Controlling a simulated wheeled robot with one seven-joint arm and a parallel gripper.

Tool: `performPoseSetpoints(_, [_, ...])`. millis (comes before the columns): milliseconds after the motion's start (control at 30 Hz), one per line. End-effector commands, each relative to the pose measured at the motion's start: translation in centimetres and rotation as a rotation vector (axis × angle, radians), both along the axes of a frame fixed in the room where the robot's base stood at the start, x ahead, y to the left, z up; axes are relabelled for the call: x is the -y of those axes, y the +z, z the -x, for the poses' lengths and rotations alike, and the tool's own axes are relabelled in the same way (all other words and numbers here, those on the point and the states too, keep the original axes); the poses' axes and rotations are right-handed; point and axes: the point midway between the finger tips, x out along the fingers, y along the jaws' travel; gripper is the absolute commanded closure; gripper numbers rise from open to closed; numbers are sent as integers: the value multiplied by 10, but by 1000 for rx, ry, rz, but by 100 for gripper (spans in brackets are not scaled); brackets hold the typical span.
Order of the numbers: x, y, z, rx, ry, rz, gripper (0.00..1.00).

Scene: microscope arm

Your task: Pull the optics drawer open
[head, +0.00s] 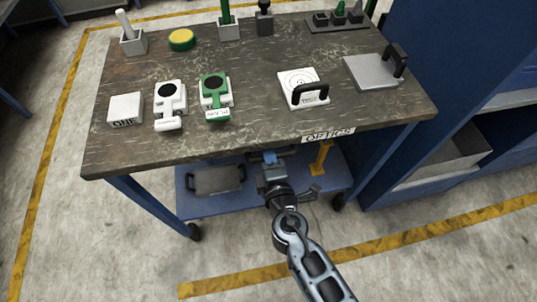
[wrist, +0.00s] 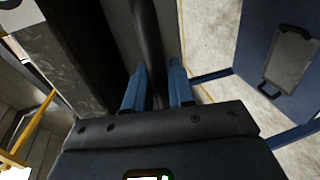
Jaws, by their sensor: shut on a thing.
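The OPTICS label (head: 328,135) is on the front edge of the worktable. The drawer is hidden under the tabletop in the head view. My gripper (head: 270,158) is just below that edge, left of the label. In the wrist view, the blue fingers of my gripper (wrist: 157,82) are on either side of a dark bar handle (wrist: 147,38) and shut on it. A grey panel (wrist: 171,35), which looks like the drawer front, is behind the handle. How far the drawer stands out cannot be told.
The tabletop (head: 250,133) holds several blocks, holders and plates, including a white plate with a black handle (head: 299,82). A blue lower shelf (head: 205,205) carries a grey tray (head: 217,180). A blue cabinet (head: 425,110) stands at right. Floor in front is open.

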Motion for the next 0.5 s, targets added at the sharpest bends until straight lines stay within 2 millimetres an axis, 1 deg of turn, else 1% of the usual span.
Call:
performPoseSetpoints(167, [1,-1,5,-1,0,0,100])
performPoseSetpoints(267, [5,-3,16,-2,1,0,100])
performPoseSetpoints(367, [10,-4,35,-3,1,1,100])
performPoseSetpoints(500, [20,-6,70,-4,1,1,100])
